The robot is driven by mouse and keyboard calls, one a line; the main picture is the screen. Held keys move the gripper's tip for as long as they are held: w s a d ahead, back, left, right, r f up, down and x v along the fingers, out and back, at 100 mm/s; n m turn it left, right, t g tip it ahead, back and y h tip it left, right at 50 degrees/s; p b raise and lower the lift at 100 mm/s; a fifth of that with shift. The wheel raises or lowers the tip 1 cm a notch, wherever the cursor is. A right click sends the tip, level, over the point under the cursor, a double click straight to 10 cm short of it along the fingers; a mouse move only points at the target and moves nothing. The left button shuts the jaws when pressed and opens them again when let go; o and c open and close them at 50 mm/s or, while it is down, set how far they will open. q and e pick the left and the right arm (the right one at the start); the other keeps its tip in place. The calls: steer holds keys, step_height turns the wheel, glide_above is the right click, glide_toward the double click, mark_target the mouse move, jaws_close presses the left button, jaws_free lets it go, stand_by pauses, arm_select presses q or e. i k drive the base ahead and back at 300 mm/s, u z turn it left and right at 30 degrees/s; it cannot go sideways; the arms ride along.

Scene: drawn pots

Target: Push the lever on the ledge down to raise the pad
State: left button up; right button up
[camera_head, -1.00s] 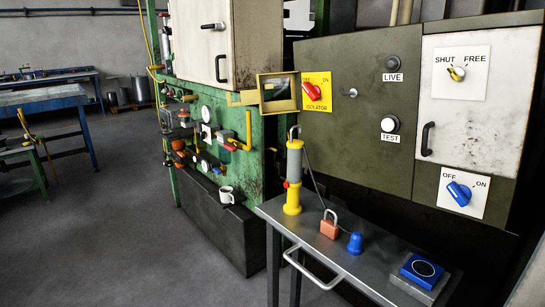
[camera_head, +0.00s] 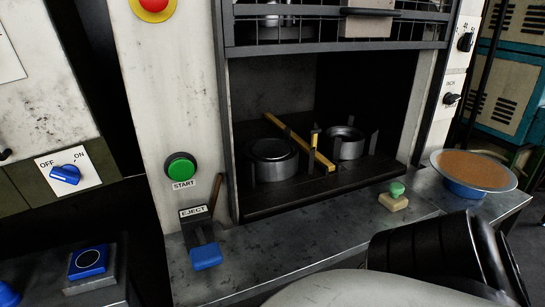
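The lever (camera_head: 206,256) has a blue handle and sits on the metal ledge (camera_head: 285,248), in front of a plate marked EJECT (camera_head: 192,211). Its dark base stands against the pale machine front. Behind the ledge, in the dark bay, stand two round metal pieces, one at the left (camera_head: 273,160) and one at the right (camera_head: 346,143). I cannot tell which part is the pad. A white and black link of my own arm fills the lower right. Neither gripper shows, and nothing of mine is seen touching the lever.
A green START button (camera_head: 180,167) is above the lever. A yellow bar (camera_head: 299,142) crosses the bay. A blue-topped box (camera_head: 88,262) is at lower left. The ledge's middle is clear.

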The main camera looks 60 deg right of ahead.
mark_target(204, 255)
steer(key=z, duration=1.1)
steer(key=k, duration=0.35)
steer(key=z, duration=0.3)
steer(key=i, duration=0.45)
steer(key=z, duration=1.65)
steer(key=k, duration=0.9)
steer(key=u, duration=1.65)
